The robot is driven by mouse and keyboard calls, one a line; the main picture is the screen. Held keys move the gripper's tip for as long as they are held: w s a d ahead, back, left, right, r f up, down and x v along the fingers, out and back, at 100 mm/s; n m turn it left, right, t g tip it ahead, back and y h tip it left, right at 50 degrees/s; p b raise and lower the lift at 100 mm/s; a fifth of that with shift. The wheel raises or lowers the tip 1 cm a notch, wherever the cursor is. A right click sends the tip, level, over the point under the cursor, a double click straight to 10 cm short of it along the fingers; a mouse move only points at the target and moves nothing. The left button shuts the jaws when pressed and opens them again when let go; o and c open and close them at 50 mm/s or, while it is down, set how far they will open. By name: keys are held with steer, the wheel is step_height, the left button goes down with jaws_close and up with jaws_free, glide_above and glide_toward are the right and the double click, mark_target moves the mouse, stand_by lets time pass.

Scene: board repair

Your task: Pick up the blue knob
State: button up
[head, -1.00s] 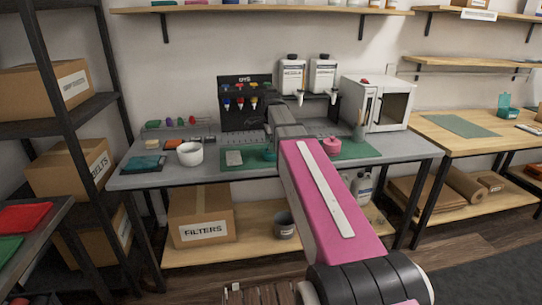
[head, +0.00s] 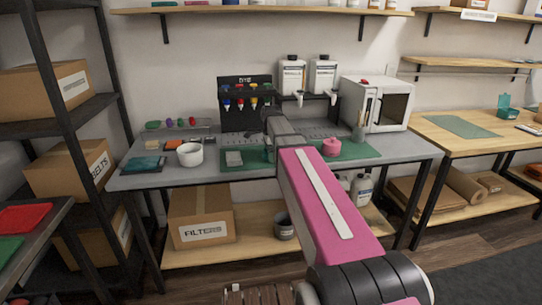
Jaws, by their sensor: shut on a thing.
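My pink arm reaches over the grey workbench (head: 130,180). My gripper (head: 270,125) is at its far end, small and dark, in front of the black tool panel (head: 235,122). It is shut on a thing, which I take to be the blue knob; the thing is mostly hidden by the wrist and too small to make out. Several small coloured pieces hang on the panel. A row of small coloured knobs (head: 169,124) stands at the bench's back left.
A green mat (head: 360,151) lies under the arm, with a pink roll (head: 331,146) on it. A white bowl (head: 190,154) stands to the left. Two white dispensers (head: 292,76) and a white oven-like box (head: 385,103) stand at the back. A shelf (head: 270,9) runs above.

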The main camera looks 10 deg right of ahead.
steer(key=shift+r, duration=0.1)
steer(key=shift+r, duration=2.05)
steer(key=s+a+r, duration=0.6)
steer(key=s+a, duration=0.1)
steer(key=a, duration=0.1)
steer(key=w+d+f, duration=0.2)
steer(key=d, duration=0.2)
steer(key=w+d+f, duration=0.2)
steer(key=d, duration=0.2)
steer(key=w+d+f, duration=0.2)
steer(key=d, duration=0.3)
steer(key=shift+w, duration=0.35)
steer(key=shift+f, duration=2.05)
steer(key=shift+f, duration=0.15)
steer(key=o, duration=0.8)
